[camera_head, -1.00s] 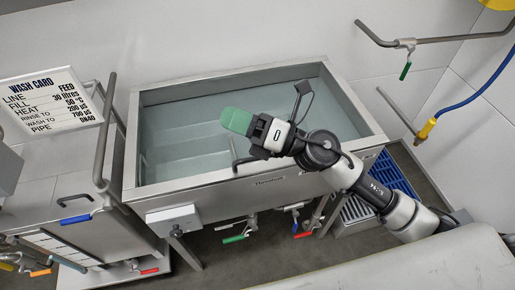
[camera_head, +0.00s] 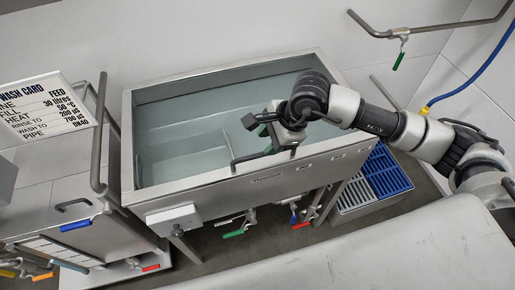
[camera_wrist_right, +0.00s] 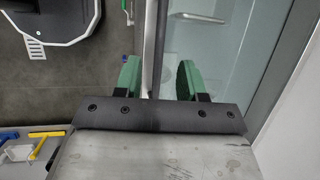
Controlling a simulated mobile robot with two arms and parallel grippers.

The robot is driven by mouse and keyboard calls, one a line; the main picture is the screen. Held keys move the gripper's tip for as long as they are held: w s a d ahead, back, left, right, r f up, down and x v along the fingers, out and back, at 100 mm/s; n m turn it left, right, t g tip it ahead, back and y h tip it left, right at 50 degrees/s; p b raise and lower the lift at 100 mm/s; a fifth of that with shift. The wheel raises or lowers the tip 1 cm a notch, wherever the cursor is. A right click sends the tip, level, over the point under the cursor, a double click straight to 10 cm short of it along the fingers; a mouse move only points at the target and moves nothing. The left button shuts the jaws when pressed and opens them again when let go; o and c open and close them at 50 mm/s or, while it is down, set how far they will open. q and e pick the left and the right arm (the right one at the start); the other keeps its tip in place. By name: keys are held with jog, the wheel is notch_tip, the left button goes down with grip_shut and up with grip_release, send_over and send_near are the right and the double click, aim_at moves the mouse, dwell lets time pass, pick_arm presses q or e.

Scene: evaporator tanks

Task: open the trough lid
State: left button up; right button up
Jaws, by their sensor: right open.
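The steel trough (camera_head: 206,189) stands against the back wall in the head view. A clear, pale pane that looks like its lid (camera_head: 185,115) lies flat across the top, and the inside shows through it. A dark bar handle (camera_head: 250,158) runs along the trough's front top edge. My right gripper (camera_head: 264,131) is over the front part of the trough, just behind the handle in the picture. In the right wrist view its green fingers (camera_wrist_right: 157,80) are apart, with a dark bar (camera_wrist_right: 160,40) between them. Contact cannot be told. My left gripper is not in view.
A steel cabinet with a rail (camera_head: 97,150) and a wash card (camera_head: 45,108) stand at left. Valves with a green lever (camera_head: 233,234) and a red lever (camera_head: 301,225) hang below. A blue and grey floor crate (camera_head: 385,178) is at right.

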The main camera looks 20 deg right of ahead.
aim_at(255, 155)
jog(key=p+x, duration=0.1)
jog(key=x, duration=0.5)
jog(key=shift+w+a+f, duration=0.1)
jog(key=shift+a+f, duration=0.05)
jog(key=shift+f, duration=0.15)
grip_shut()
